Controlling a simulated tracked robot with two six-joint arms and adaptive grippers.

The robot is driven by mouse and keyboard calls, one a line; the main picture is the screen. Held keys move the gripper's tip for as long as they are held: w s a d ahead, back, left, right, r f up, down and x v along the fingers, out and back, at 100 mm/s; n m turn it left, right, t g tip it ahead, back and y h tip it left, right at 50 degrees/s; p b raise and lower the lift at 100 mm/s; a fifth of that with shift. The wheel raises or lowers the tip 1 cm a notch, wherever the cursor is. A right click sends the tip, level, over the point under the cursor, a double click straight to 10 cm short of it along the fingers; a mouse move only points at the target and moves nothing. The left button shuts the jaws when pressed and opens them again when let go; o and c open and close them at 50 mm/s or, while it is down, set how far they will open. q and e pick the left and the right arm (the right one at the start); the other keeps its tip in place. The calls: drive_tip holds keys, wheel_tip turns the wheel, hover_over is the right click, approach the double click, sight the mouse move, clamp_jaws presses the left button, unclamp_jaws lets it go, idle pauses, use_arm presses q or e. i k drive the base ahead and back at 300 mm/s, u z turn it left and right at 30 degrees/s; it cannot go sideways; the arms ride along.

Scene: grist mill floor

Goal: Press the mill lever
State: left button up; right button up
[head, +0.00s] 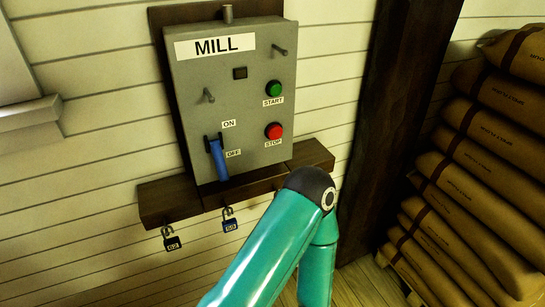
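The mill lever (219,160) is a blue handle on a black mount, low on the left of the grey control box (240,105) marked MILL. The handle points down, beside the OFF label (233,153); the ON label (229,124) is above it. Neither gripper shows in the head view. One of my teal arm links bends in the lower middle, in front of the wall and right of the lever, and does not cover the lever.
A green START button (274,89) and a red STOP button (274,131) sit right of the lever. Two padlocks (171,240) (229,220) hang below a dark wooden ledge (170,203). A dark post (395,120) and stacked brown sacks (475,170) stand at right.

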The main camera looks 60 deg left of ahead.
sight(215, 144)
drive_tip(key=z, duration=0.45)
drive_tip(key=k, duration=2.55)
drive_tip(key=u, duration=1.15)
drive_tip(key=i, duration=1)
drive_tip(key=z, duration=0.05)
